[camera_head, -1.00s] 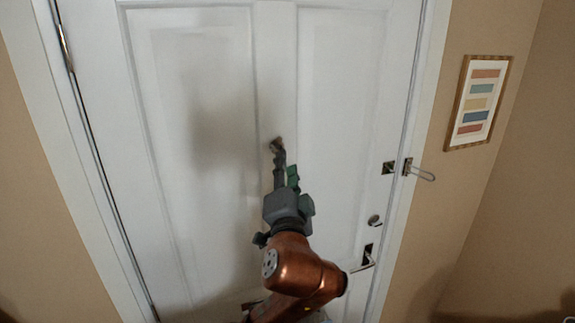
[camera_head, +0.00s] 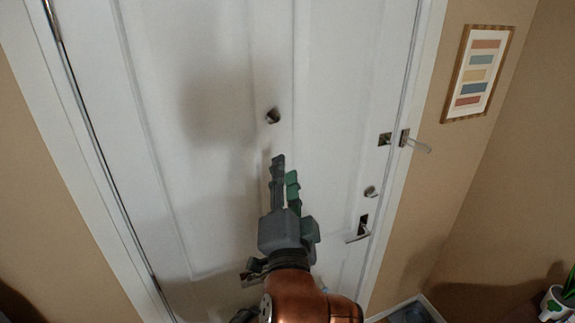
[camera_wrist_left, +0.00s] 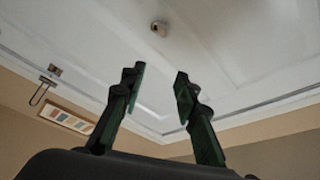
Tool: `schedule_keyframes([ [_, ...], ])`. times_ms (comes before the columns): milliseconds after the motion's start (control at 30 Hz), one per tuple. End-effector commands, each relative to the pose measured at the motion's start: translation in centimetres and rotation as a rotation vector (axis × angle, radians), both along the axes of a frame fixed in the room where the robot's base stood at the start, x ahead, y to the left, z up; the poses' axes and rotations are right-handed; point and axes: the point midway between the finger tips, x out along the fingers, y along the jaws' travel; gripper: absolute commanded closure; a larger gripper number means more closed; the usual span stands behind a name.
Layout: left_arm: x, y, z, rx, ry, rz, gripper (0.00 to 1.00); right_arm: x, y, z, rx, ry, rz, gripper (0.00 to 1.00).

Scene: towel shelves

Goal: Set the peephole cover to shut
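The peephole with its small dark metal cover (camera_head: 273,116) sits on the middle stile of the white door (camera_head: 205,60). It also shows in the left wrist view as a small metal piece (camera_wrist_left: 159,28). It is too small to tell how the cover is set. My left gripper (camera_head: 285,165) is below the peephole, apart from it, fingers pointing up. In the left wrist view the fingers of my left gripper (camera_wrist_left: 158,82) are spread with nothing between them, and the peephole lies beyond their tips. My right gripper is not in view.
On the door's right side are a swing-bar latch (camera_head: 415,144), a round deadbolt (camera_head: 370,191) and a lever handle (camera_head: 358,234). A framed striped picture (camera_head: 477,74) hangs on the right wall. A potted plant (camera_head: 557,302) stands at the lower right.

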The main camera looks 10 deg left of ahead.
Motion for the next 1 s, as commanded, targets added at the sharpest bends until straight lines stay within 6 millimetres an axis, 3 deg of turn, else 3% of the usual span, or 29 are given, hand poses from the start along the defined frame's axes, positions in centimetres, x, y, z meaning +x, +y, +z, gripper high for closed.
schedule_keyframes([
  [167, 0.0, 0.0, 0.0, 0.0, 0.0, 0.0, 0.71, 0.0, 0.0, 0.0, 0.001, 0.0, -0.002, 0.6],
  [333, 0.8, 0.1, 0.7, -0.015, 0.011, 0.021, 0.71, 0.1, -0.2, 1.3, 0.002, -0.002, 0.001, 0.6],
  [533, 5.8, 1.1, 3.1, -0.099, 0.077, 0.153, 0.71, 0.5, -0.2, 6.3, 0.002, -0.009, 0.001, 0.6],
  [700, 10.1, 2.1, 3.3, -0.158, 0.126, 0.269, 0.71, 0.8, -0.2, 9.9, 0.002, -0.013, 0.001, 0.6],
  [1000, 13.1, 3.4, 2.4, -0.185, 0.147, 0.336, 0.71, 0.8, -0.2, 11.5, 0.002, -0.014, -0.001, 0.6],
])
